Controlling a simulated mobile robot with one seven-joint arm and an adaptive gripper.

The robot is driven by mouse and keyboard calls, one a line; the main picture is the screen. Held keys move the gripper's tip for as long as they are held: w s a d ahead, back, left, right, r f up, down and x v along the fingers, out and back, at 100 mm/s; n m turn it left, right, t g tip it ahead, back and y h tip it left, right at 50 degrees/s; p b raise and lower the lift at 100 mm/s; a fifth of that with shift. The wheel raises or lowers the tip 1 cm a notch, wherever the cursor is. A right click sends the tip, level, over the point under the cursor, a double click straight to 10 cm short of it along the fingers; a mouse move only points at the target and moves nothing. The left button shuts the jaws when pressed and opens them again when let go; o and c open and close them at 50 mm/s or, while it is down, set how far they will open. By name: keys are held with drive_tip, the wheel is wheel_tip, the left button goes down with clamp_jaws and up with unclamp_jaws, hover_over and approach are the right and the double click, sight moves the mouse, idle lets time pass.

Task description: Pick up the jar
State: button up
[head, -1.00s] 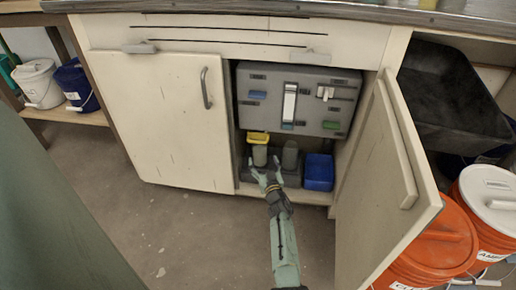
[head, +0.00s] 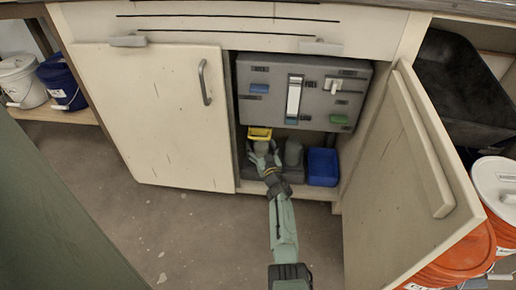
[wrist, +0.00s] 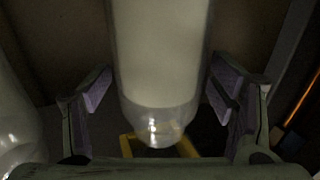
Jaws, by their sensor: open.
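A pale, clear-walled jar (wrist: 160,60) stands between my gripper's two fingers in the wrist view, with a visible gap on each side. My gripper (wrist: 160,90) is open, and neither finger appears to touch the jar. In the head view, my gripper (head: 265,158) reaches into the open cabinet at the left-hand jar (head: 261,147), which it partly hides.
A grey panel (head: 270,75) hangs above. The open cabinet door (head: 410,180) stands to the right of my arm; the closed door (head: 150,115) is left.

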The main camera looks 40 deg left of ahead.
drive_tip(key=shift+a, duration=0.1)
drive_tip(key=shift+c, duration=0.4)
drive_tip(key=shift+r, duration=0.1)
drive_tip(key=c, duration=1.6)
